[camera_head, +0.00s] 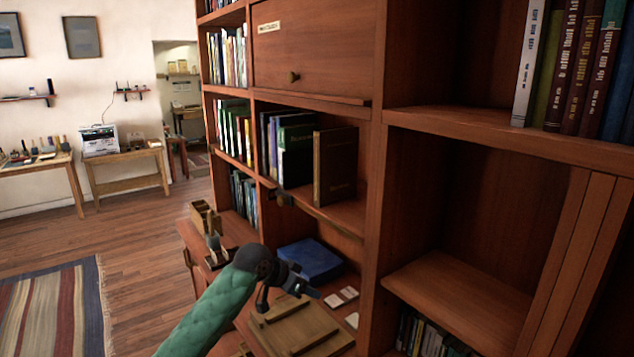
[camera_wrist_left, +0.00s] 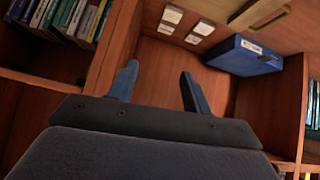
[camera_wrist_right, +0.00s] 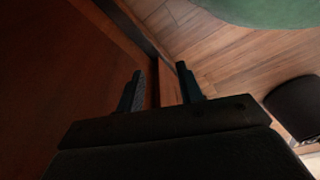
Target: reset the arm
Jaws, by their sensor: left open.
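My left arm comes in from the bottom of the head view, and its gripper (camera_head: 297,287) is in front of the bookcase, over the low desk surface. In the left wrist view my left gripper (camera_wrist_left: 158,74) has its two blue fingers apart with nothing between them. My right gripper (camera_wrist_right: 160,72) shows only in the right wrist view. Its dark fingers are apart and empty, close to a dark brown wooden panel (camera_wrist_right: 60,80), with the plank floor beyond.
A blue box (camera_head: 311,260), white cards (camera_head: 342,297) and a wooden board (camera_head: 292,330) lie near the left gripper. A dark brown book (camera_head: 335,165) stands on the shelf above. Bookcase uprights (camera_head: 375,200) rise on the right. Open floor (camera_head: 150,245) lies left.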

